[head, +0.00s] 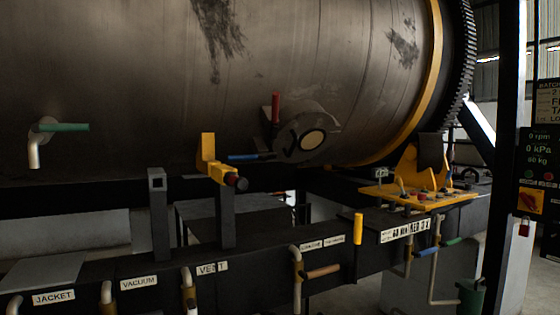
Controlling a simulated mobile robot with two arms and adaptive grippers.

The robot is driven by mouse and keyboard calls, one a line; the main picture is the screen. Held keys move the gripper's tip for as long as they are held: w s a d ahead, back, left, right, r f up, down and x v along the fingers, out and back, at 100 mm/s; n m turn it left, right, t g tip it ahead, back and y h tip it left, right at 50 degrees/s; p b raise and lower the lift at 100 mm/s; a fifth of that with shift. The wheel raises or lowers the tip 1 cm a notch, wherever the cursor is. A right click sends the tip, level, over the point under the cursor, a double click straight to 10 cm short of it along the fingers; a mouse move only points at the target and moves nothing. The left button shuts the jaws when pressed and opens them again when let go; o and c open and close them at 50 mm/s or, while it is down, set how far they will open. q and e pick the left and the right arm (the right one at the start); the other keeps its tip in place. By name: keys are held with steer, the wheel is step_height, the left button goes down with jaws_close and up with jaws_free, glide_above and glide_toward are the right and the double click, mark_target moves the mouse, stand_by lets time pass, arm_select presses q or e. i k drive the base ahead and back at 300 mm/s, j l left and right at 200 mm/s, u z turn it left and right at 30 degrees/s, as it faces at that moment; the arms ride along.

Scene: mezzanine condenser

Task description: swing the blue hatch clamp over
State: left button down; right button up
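The round hatch (290,148) sits low on the big steel drum, with a pale round glass (312,140) on its face. The blue hatch clamp (250,157) is a thin blue handle at the hatch's lower left, lying nearly level and pointing left. Its left end is close to a yellow bracket in the picture; I cannot tell whether they touch. A red clamp handle (276,108) stands upright at the hatch's upper left. Neither of my grippers is in view.
A yellow bracket (208,150) on a dark post stands left of the hatch. A green-handled valve (62,127) is on the drum's left. Labelled pipes with a VENT plate (212,268) run along the front beam.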

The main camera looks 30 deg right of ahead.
mark_target(264, 156)
steer(key=z, duration=0.8)
steer(key=i+l+z, duration=0.2)
steer(key=i+l, duration=0.55)
steer(key=i, duration=0.15)
